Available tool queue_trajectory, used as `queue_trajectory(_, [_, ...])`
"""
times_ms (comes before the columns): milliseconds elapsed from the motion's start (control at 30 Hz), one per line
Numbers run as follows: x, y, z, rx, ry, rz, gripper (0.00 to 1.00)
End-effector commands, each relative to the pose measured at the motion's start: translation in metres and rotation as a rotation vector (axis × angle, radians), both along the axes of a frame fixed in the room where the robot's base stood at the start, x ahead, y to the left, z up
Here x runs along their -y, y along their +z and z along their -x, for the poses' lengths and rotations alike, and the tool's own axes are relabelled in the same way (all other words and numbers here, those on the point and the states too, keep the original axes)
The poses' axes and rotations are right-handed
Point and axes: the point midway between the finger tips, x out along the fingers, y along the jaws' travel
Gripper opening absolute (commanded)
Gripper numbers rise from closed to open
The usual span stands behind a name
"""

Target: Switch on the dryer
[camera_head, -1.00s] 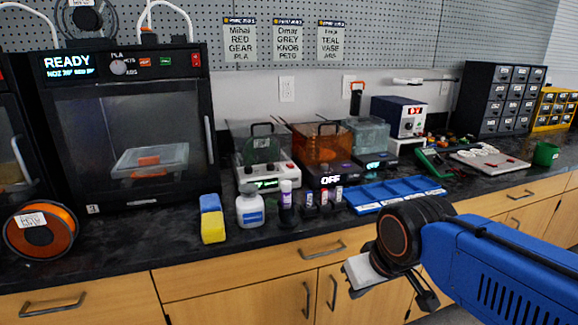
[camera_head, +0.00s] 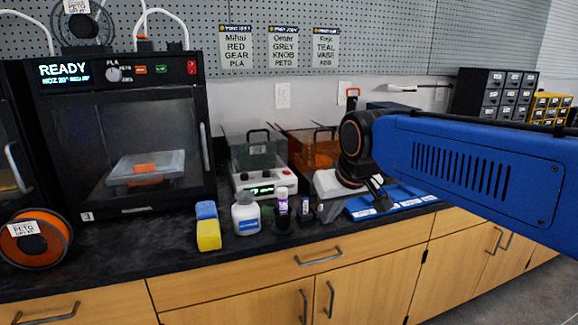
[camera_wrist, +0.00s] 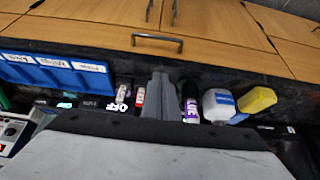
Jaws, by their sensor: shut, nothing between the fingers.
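An orange-lidded box unit (camera_head: 310,146) stands at the back of the counter; I cannot tell for certain that it is the dryer. An OFF display (camera_wrist: 122,97) shows in the wrist view. My arm hides the unit's front and display in the head view. My gripper (camera_head: 328,211) is shut and empty, pointing down over the counter in front of this unit, beside the small bottles. In the wrist view its grey fingers (camera_wrist: 160,78) are together, between the purple-labelled bottle and the small red-marked bottles. No contact with the unit is visible.
A white unit with a lit green display (camera_head: 262,188) stands left of the orange-lidded one. A blue tray (camera_head: 408,200) lies right. A printer (camera_head: 120,130) stands left.

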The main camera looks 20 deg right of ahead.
Motion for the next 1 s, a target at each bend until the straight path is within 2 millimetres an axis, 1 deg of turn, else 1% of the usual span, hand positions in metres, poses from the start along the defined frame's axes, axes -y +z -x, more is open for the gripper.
queue_trajectory(33, [0.0,0.012,-0.017,0.009,0.0,0.0,0.0])
queue_trajectory(300, [-0.001,0.066,-0.1,0.064,-0.001,-0.001,0.0])
queue_trajectory(500, [-0.002,0.1,-0.16,0.105,-0.002,-0.001,0.0])
queue_trajectory(600, [-0.002,0.113,-0.185,0.122,-0.002,-0.001,0.0])
queue_trajectory(700, [-0.002,0.122,-0.204,0.135,-0.002,-0.001,0.0])
queue_trajectory(800, [-0.002,0.128,-0.215,0.144,-0.002,-0.001,0.0])
queue_trajectory(900, [-0.002,0.131,-0.221,0.148,-0.002,-0.002,0.0])
queue_trajectory(1000, [-0.002,0.132,-0.223,0.149,-0.002,-0.002,0.0])
